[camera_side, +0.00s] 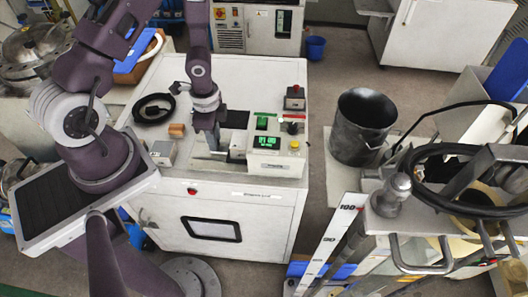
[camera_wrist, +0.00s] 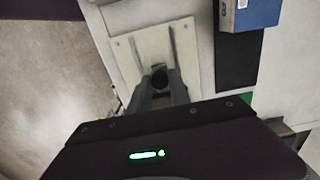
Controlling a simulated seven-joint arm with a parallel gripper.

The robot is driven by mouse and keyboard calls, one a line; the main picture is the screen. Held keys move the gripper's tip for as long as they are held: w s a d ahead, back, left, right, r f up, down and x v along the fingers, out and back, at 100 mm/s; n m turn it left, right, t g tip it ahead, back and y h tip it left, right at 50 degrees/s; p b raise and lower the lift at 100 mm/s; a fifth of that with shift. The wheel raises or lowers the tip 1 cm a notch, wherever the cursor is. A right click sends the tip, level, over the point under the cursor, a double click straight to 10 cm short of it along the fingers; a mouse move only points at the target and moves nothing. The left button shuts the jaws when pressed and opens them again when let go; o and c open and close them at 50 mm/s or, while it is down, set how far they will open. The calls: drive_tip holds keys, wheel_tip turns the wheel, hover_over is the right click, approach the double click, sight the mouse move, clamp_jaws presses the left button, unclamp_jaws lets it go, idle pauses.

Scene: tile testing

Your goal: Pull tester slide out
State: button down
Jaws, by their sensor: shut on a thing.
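In the wrist view, the fingers (camera_wrist: 160,82) are closed around a small dark round knob. The knob is at the near end of a pale cream plate (camera_wrist: 150,48), which looks like the tester slide and has two dark parallel strips. The fingers hide part of the knob and the plate's near end. In the side view my gripper hides most of the slide.
A dark bucket (camera_side: 362,127) stands right of the cabinet.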

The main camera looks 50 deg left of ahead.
drive_tip(key=shift+s+a, duration=1.7)
drive_tip(key=shift+a, duration=0.1)
drive_tip(key=c, duration=1.2)
unclamp_jaws()
drive_tip(key=shift+c, duration=0.2)
wheel_tip(320, 180, up, 6)
